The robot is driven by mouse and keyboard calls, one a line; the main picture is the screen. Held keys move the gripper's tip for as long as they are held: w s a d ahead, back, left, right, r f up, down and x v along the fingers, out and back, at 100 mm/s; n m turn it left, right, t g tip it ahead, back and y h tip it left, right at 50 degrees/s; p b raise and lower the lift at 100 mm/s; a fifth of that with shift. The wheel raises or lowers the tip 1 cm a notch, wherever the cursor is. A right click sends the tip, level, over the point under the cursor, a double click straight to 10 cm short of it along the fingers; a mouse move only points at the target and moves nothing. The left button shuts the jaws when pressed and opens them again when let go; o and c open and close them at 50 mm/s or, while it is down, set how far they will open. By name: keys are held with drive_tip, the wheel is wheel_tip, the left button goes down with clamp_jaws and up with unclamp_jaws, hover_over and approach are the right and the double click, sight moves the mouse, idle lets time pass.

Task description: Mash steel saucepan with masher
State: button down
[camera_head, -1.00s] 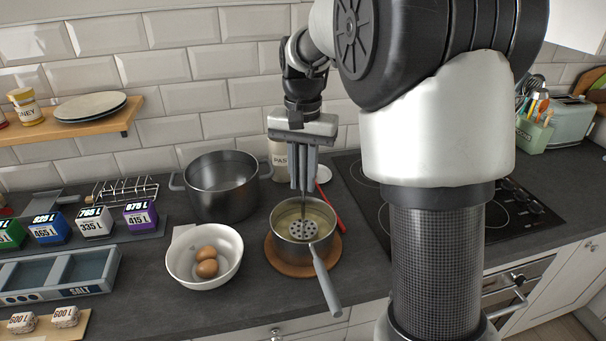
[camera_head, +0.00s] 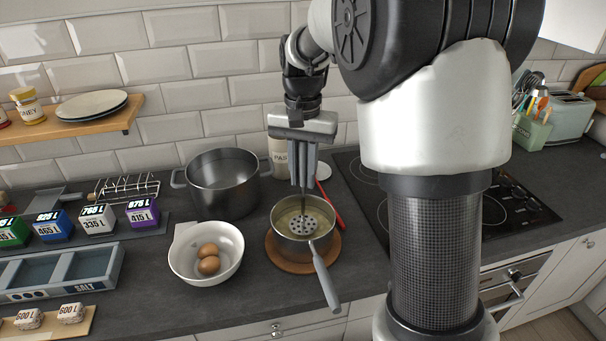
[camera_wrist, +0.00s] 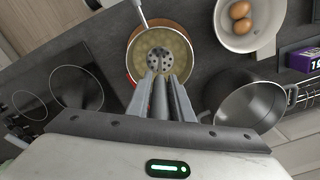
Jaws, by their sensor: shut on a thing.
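The steel saucepan (camera_head: 283,247) stands on a round wooden board on the dark worktop, its handle pointing toward the front. It holds a yellowish content, also seen in the wrist view (camera_wrist: 184,48). My gripper (camera_head: 304,183) is above the saucepan, pointing down, shut on the masher. The masher's round perforated head (camera_head: 304,225) is inside the saucepan's rim, over the content; in the wrist view the head (camera_wrist: 159,58) shows just beyond the fingers. Whether the head touches the content is hard to tell. The fingers hide most of the masher's handle.
A large dark pot (camera_head: 222,183) stands left of the saucepan, and a white bowl (camera_head: 190,268) with two eggs stands in front of it. A red utensil (camera_head: 330,206) lies just right of the saucepan. The black hob (camera_head: 360,190) is farther right.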

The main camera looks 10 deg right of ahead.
drive_tip(key=shift+f+b, duration=1.6)
drive_tip(key=shift+f, duration=0.75)
wheel_tip(320, 180, up, 5)
drive_tip(key=p, duration=0.4)
drive_tip(key=shift+f, duration=0.1)
drive_tip(key=shift+w+a+r+p, duration=0.25)
drive_tip(key=shift+a+p, duration=0.2)
drive_tip(key=shift+p, duration=0.5)
drive_tip(key=shift+w+a+f, duration=0.1)
drive_tip(key=shift+a+f, duration=0.1)
drive_tip(key=shift+f, duration=0.1)
